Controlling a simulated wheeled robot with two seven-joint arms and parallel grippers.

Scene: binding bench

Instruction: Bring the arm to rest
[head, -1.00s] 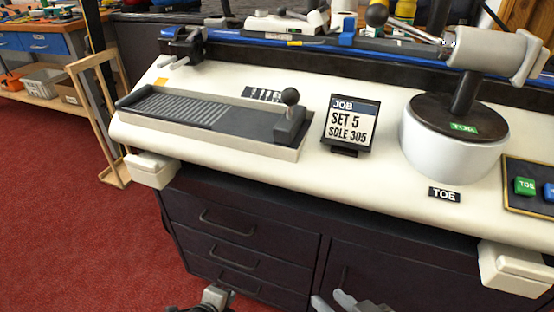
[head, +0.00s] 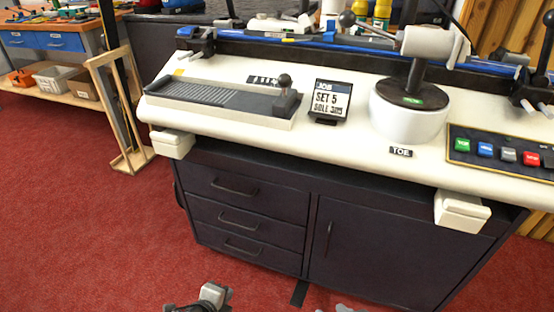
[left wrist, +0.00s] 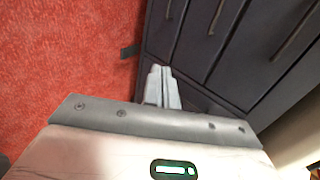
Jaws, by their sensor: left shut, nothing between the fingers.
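My left gripper (head: 212,293) shows at the bottom of the head view, low in front of the bench and over the red carpet. In the left wrist view its two grey fingers (left wrist: 161,72) are together with nothing between them. The dark drawer cabinet lies beyond the fingertips and to the right there. Only a small sliver of my right gripper (head: 345,308) shows at the bottom edge of the head view, so its fingers cannot be judged.
The cream bench top (head: 240,122) carries a ridged tray device (head: 205,95), a job sign (head: 330,100), a round pot (head: 410,115) and a button panel (head: 505,150). Dark drawers (head: 245,215) stand below. A wooden frame (head: 120,110) stands left. Red carpet (head: 95,240) is clear.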

